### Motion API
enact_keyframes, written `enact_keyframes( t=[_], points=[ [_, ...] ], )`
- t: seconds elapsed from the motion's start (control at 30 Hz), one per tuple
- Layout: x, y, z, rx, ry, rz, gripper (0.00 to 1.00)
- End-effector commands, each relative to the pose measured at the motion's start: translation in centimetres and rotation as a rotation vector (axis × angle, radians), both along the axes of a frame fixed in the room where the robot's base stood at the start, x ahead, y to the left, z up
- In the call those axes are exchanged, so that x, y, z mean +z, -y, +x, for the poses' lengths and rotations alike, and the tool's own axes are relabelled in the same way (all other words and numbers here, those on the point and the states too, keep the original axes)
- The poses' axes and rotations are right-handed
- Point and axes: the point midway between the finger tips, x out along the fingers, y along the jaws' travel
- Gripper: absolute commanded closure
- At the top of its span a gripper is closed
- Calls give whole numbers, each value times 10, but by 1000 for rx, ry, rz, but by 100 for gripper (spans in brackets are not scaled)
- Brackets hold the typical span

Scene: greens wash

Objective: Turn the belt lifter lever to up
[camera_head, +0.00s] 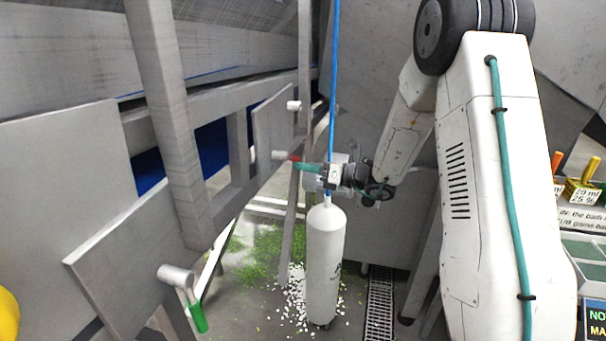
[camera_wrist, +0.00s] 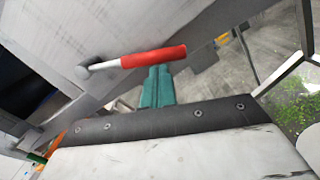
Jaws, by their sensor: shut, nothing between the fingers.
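A lever with a red grip (camera_wrist: 155,56) sticks out from a grey metal plate (camera_wrist: 60,35) in the wrist view. Its bare metal rod meets a round pivot at the left. In the head view its red grip (camera_head: 294,158) shows just left of my fingertips. No label on it is readable. My gripper (camera_head: 303,168) has teal fingers pressed together and empty. In the wrist view the fingertips (camera_wrist: 159,70) lie at the grip's lower edge, near its right half; I cannot tell whether they touch. A second lever with a green grip (camera_head: 198,318) hangs down from a nearer plate.
A white cylinder (camera_head: 325,250) stands upright below my gripper. A blue hose (camera_head: 334,80) runs above it. A grey post (camera_head: 170,110) and frame beams stand left. Green scraps and white pellets lie on the floor beside a drain grate (camera_head: 379,305).

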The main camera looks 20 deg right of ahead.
Motion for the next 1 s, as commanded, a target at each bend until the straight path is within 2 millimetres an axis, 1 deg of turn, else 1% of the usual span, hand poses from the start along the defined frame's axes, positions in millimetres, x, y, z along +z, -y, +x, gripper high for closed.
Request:
enact_keyframes(
  t=[0.03, 0.2, 0.4, 0.87, 1.0],
  points=[
    [3, 2, 2, -1, 24, -16, 100],
    [9, 4, 6, -1, 21, -15, 100],
    [13, 5, 8, -1, 20, -13, 100],
    [13, 6, 8, -1, 19, -13, 100],
    [8, 6, 7, 0, 17, -12, 100]
  ],
)
